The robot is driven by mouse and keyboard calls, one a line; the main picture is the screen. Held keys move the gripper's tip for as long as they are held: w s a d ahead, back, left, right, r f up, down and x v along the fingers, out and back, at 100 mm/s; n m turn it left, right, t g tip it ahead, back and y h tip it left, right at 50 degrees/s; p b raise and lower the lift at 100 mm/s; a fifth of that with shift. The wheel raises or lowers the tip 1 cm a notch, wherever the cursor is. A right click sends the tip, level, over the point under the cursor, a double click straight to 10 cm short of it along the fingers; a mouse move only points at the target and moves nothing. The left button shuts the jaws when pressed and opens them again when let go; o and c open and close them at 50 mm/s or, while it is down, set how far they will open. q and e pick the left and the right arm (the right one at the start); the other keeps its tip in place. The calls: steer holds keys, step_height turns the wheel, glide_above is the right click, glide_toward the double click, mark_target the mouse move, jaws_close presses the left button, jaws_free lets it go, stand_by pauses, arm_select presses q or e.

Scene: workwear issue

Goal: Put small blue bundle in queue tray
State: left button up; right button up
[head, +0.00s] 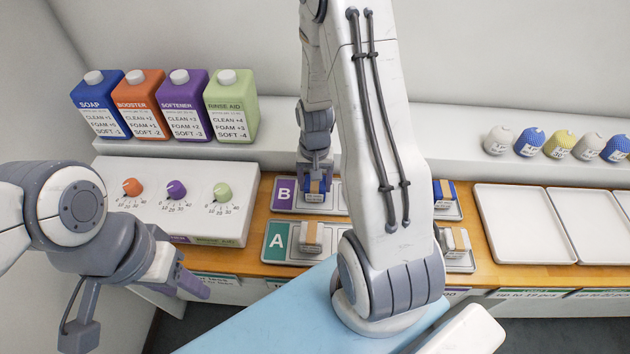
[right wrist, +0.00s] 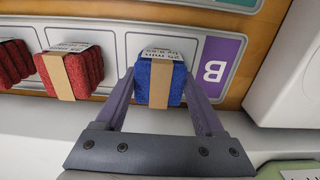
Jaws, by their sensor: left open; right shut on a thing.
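A small blue bundle (head: 315,191) with a tan band and white label is at the left end of the tray marked B (head: 283,196). My right gripper (head: 315,176) reaches down from above, shut on it. In the right wrist view the blue bundle (right wrist: 161,80) sits between the two fingers, beside the purple B label. I cannot tell if it is lifted off the tray. My left gripper (head: 190,284) is open and empty at the lower left, in front of the dial panel. No label in view clearly names a queue tray; empty white trays (head: 522,258) stand at the right.
Red bundles (right wrist: 75,73) lie beside the blue one in tray B. The tray marked A (head: 278,241) holds a pale bundle (head: 312,236) in front. My right arm hides the trays' middle. Bottles (head: 231,108) stand behind the dial panel (head: 170,200). Several small balls (head: 558,144) line the back shelf.

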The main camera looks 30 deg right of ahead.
steer(key=shift+f, duration=0.1)
steer(key=o, duration=1.4)
step_height(320, 180, up, 12)
steer(key=b, duration=0.1)
steer(key=s+a+r+n, duration=0.3)
steer(key=a+n, duration=0.1)
steer(key=a, duration=0.4)
steer(key=s+a+r+n, duration=0.2)
steer(key=s+a+n, duration=0.15)
steer(key=a, duration=0.55)
steer(key=s+a+n, duration=0.2)
steer(key=s, duration=0.1)
steer(key=s+a+r+n, duration=0.1)
steer(key=s+a+n, duration=0.1)
steer(key=s+n, duration=0.1)
steer(key=s+a+r+n+y, duration=0.1)
steer(key=s+a+n, duration=0.1)
steer(key=s, duration=0.3)
steer(key=shift+a, duration=0.45)
